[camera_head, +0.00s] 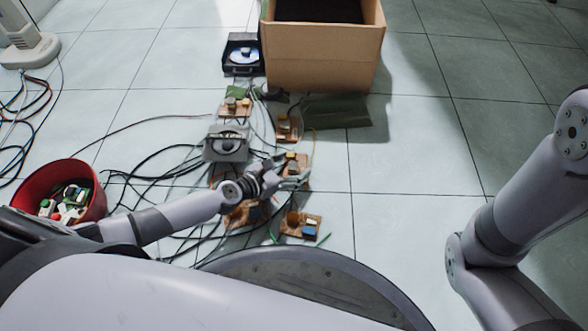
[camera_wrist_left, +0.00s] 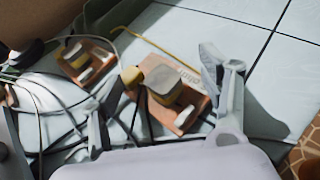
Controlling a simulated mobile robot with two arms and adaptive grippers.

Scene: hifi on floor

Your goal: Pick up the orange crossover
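Several orange-brown crossover boards with parts on them lie on the floor. One crossover (camera_head: 300,160) is at my left gripper (camera_head: 283,176) in the head view. In the left wrist view this crossover (camera_wrist_left: 187,116) has a yellow part and a large grey-topped part, and it lies between the two spread fingers of my left gripper (camera_wrist_left: 155,82). The fingers are apart, and I cannot tell whether either touches the board. My right arm shows at the right of the head view, but its gripper is out of view.
Other crossovers (camera_head: 311,230) lie close around, with loose black cables (camera_head: 150,178) to the left. A red bowl (camera_head: 92,206) of parts stands at left. A cardboard box (camera_head: 322,58) and a disc drive (camera_head: 242,57) are behind. The tiled floor at right is clear.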

